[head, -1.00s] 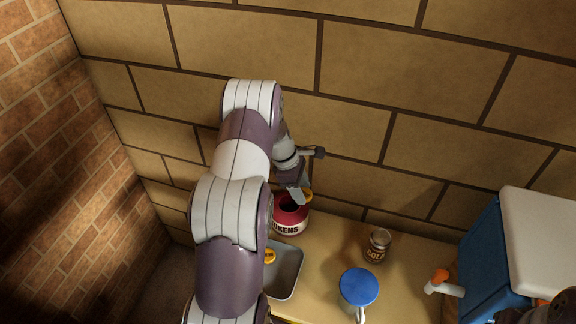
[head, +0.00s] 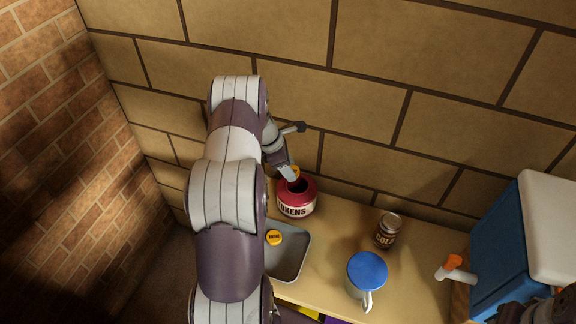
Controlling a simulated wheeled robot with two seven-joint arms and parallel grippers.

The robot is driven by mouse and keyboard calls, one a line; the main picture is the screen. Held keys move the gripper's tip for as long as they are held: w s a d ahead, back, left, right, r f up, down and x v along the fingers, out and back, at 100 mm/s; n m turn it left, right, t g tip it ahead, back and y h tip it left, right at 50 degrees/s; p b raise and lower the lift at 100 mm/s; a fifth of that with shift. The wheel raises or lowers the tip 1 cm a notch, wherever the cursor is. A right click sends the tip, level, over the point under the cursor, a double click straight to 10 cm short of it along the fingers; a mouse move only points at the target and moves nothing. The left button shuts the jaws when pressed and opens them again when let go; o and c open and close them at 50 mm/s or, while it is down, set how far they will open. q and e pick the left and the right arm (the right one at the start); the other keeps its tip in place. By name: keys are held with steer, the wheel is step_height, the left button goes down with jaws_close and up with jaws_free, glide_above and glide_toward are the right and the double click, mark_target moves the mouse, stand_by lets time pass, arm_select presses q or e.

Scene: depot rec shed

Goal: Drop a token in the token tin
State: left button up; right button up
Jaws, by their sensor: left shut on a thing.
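The red token tin (head: 297,207), with a pale label reading "OKENS" in view, stands on the bench against the wall. Its round top opening is dark. My left gripper (head: 292,176) is just above the back of the opening, shut on a yellow token (head: 296,172) that is partly hidden by the fingers. Another yellow token (head: 274,237) lies in the grey tray (head: 292,262) in front of the tin. My left arm hides the tray's left part. At the bottom right corner, a dark part of my right arm shows, but its fingers cannot be made out.
A dark can (head: 388,232) stands right of the tin. A blue-topped mug (head: 367,272) stands in front of it. A blue cooler (head: 500,255) with a white lid and orange-topped tap (head: 455,266) is at the right. The wooden bench (head: 335,235) is bare between tin and can.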

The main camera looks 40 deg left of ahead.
arm_select(q)
steer(key=o, duration=1.1)
steer(key=b+v, duration=0.1)
steer(key=v, duration=1.1)
steer(key=shift+r, duration=0.35)
steer(key=shift+a, duration=0.1)
